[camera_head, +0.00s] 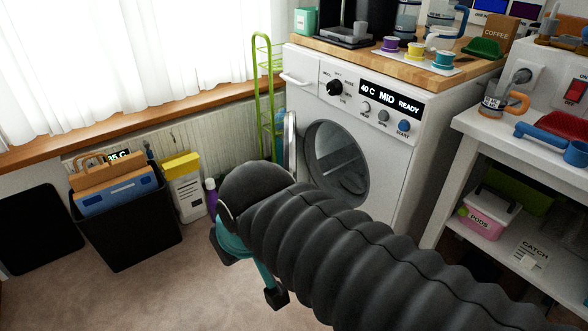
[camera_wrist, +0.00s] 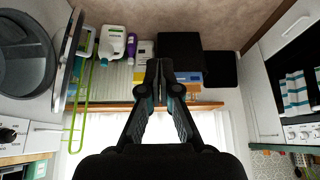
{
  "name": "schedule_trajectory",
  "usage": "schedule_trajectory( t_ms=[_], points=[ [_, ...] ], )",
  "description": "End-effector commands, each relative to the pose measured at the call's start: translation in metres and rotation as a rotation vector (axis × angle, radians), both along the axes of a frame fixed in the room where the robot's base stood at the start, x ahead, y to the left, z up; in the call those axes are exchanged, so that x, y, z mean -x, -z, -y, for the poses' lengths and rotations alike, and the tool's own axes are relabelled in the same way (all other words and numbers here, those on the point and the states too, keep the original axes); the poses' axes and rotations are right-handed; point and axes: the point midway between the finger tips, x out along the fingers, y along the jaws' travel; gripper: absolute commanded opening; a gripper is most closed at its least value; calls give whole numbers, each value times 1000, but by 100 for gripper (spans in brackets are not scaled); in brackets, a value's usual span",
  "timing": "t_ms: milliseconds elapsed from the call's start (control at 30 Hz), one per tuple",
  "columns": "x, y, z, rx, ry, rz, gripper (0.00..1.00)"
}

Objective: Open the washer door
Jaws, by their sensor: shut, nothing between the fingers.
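The white washer (camera_head: 385,150) stands under a wooden counter. Its round door (camera_head: 290,143) stands open, swung out and seen nearly edge-on at the left of the dark round opening (camera_head: 337,160). The wrist view shows the washer upside down at the left, with the grey drum opening (camera_wrist: 25,58) and the open door (camera_wrist: 68,58) edge-on beside it. My gripper (camera_wrist: 160,65) is shut and empty, to the right of the door in that view and apart from it. In the head view my gripper (camera_head: 276,297) is partly hidden behind my dark ribbed arm.
A green wire rack (camera_head: 263,90) stands by the washer's left side. A yellow-and-white container (camera_head: 184,185), a purple bottle (camera_head: 211,195) and a black bin (camera_head: 130,230) stand along the radiator. A white shelf table (camera_head: 480,130) is at the right. Carpet in front is clear.

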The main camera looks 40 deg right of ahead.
Motion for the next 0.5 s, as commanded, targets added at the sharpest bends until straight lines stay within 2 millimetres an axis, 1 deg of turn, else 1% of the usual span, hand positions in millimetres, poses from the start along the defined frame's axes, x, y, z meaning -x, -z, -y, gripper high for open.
schedule_trajectory(
  t_ms=[267, 500],
  points=[
    [-5, 27, 26, -2, 109, -65, 0],
    [-21, 44, 56, -15, 220, -127, 0]
  ],
)
